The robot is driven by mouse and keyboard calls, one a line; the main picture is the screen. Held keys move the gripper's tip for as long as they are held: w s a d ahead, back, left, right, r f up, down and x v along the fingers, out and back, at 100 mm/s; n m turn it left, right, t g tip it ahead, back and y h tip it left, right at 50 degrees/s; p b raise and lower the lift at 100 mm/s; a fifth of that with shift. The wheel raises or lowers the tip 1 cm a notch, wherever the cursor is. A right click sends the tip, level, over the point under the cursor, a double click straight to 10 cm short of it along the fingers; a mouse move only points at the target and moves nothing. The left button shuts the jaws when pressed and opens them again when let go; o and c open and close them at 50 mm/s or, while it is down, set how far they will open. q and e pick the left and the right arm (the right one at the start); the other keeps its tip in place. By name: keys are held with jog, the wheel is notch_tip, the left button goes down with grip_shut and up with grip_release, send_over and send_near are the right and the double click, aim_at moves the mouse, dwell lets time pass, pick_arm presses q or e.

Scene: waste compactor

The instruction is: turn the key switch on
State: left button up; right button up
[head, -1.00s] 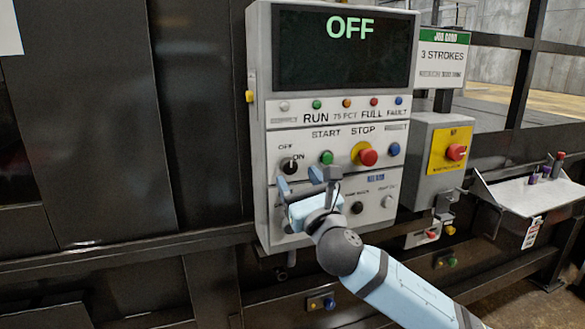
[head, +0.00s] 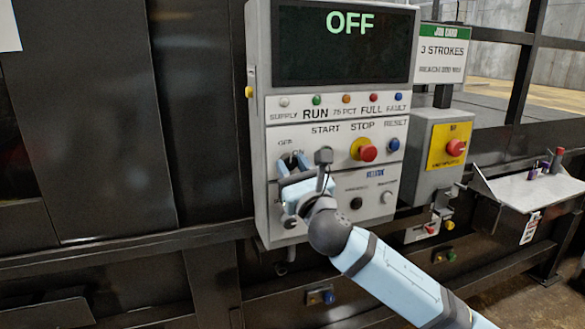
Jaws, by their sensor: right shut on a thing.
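The control panel (head: 258,205) has a dark display (head: 330,72) that reads OFF in green letters. The black key switch (head: 291,158) sits below its OFF and ON labels at the panel's left. My right gripper (head: 293,164) is shut on the key switch, with its fingers on either side of the knob. The fingers partly cover the switch, so its exact angle is hard to tell. My left gripper is not in view.
To the right of the switch are a red stop button (head: 368,153) on a yellow collar and a blue reset button (head: 393,145). A grey box with a red knob (head: 455,148) stands further right. A shelf (head: 530,187) holds small objects.

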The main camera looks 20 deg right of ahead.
jog(key=shift+m, duration=0.3)
jog(key=m+h, duration=0.2)
jog(key=shift+a+m, duration=0.15)
jog(key=shift+m, duration=0.25)
jog(key=m+h, duration=0.1)
jog(key=m, duration=0.1)
jog(key=m+h, duration=0.1)
jog(key=m, duration=0.2)
jog(key=shift+a+h, duration=0.1)
jog(key=shift+h, duration=0.3)
jog(key=m+g+h, duration=0.1)
jog(key=m, duration=0.3)
jog(key=m+g+h+p, duration=0.1)
jog(key=m+h, duration=0.1)
jog(key=m, duration=0.2)
jog(key=shift+a, duration=0.1)
jog(key=shift+m+p, duration=0.3)
jog(key=shift+m, duration=0.1)
jog(key=o, duration=0.9)
jog(key=shift+r, duration=0.1)
jog(key=shift+s, duration=0.1)
